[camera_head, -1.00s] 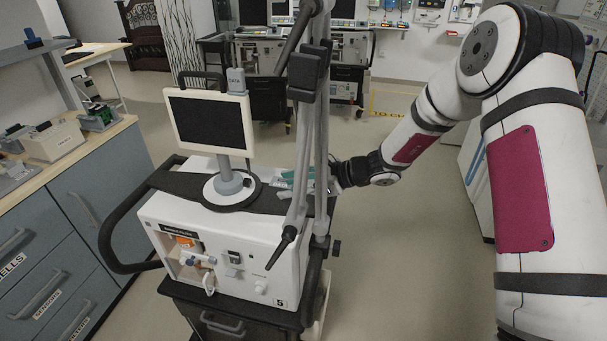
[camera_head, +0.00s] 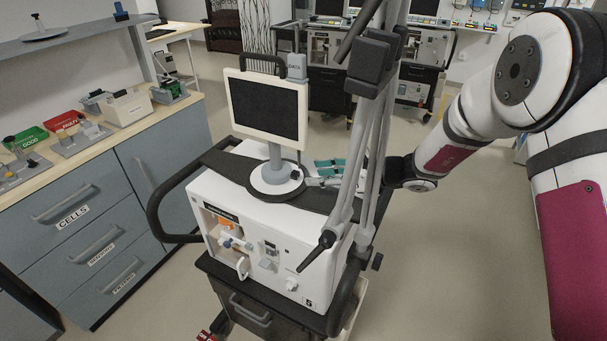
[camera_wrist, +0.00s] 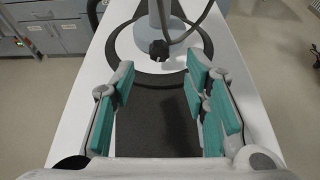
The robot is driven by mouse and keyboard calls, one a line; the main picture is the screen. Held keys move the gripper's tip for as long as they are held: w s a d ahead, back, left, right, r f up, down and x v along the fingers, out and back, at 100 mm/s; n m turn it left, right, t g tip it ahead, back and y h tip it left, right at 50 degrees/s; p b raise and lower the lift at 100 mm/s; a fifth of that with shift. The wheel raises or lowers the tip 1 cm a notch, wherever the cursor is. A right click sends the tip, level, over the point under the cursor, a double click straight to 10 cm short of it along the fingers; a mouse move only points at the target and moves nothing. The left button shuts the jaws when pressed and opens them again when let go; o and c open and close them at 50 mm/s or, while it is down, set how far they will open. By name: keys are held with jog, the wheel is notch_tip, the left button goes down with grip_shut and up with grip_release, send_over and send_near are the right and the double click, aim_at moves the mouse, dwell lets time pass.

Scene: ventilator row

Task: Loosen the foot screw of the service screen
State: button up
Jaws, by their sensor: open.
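The service screen (camera_head: 268,106) stands upright on its post on top of the ventilator, with a round light foot (camera_head: 276,180) on a black ring. In the wrist view, a black knob (camera_wrist: 160,48), apparently the foot screw, sits at the near side of the foot (camera_wrist: 185,62). My gripper (camera_head: 328,170) is low over the ventilator top, right of the foot. In the wrist view my gripper (camera_wrist: 160,82) is open and empty, with teal pads on either side. The knob lies ahead of the fingertips, about midway between them, and apart from them.
The grey jointed arm (camera_head: 370,150) rises at the ventilator's right side, partly in front of my gripper. A dark cable (camera_wrist: 197,25) runs near the post. The drawer counter (camera_head: 110,165) stands at the left. Floor to the right is clear.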

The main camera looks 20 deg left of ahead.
aim_at(298, 175)
jog(key=x, duration=0.5)
jog(key=shift+a+f, duration=0.1)
jog(key=shift+a, duration=0.2)
jog(key=shift+c, duration=0.6)
grip_shut()
